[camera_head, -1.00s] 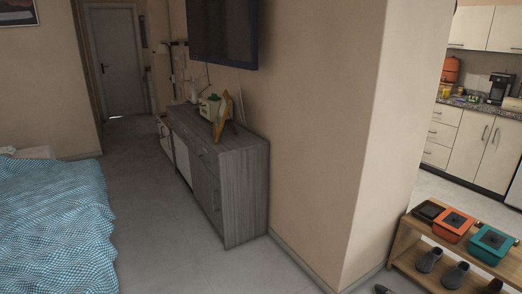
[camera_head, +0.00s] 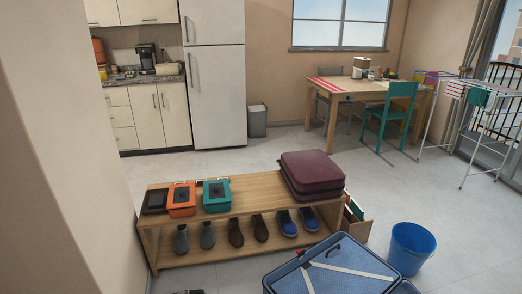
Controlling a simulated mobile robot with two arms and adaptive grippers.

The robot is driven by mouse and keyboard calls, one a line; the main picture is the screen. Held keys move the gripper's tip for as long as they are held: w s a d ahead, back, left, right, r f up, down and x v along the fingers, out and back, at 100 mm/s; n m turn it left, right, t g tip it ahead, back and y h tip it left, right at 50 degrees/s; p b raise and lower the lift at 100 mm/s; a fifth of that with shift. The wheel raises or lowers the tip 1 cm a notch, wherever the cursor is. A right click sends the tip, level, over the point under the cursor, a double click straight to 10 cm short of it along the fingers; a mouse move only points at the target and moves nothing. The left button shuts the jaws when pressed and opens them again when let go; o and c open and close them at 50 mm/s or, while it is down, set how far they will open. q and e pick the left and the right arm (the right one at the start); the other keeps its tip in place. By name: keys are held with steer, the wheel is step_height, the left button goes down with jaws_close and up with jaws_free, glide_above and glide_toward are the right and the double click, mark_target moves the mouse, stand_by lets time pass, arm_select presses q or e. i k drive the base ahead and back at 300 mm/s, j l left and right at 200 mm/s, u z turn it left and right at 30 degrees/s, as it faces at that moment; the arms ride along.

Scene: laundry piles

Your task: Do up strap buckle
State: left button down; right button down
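An open blue suitcase (camera_head: 290,276) lies at the bottom edge of the head view, partly cut off by the frame. Pale straps (camera_head: 352,271) run across its blue inside. A small dark piece (camera_head: 307,264) sits at the upper end of the left strap; I cannot tell whether it is a buckle part. Whether any buckle is fastened cannot be made out.
A wooden shoe bench (camera_head: 250,190) stands behind the suitcase, with shoes below and a maroon case (camera_head: 312,172) and several small boxes on top. A blue bucket (camera_head: 410,245) is right of the suitcase. A wall corner (camera_head: 70,150) blocks the left. Floor is clear beyond the bench.

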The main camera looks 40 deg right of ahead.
mark_target(300, 253)
steer(key=i+z, duration=0.25)
steer(key=z, duration=0.2)
steer(key=i+z, duration=0.3)
steer(key=z, duration=0.2)
steer(key=i+j+z, duration=0.1)
steer(key=i+z, duration=0.15)
steer(key=z, duration=0.2)
steer(key=i+j+z, duration=0.2)
steer(key=z, duration=0.3)
steer(key=i+j+z, duration=0.5)
steer(key=j, duration=0.2)
steer(key=i+j+z, duration=0.25)
steer(key=j, duration=0.15)
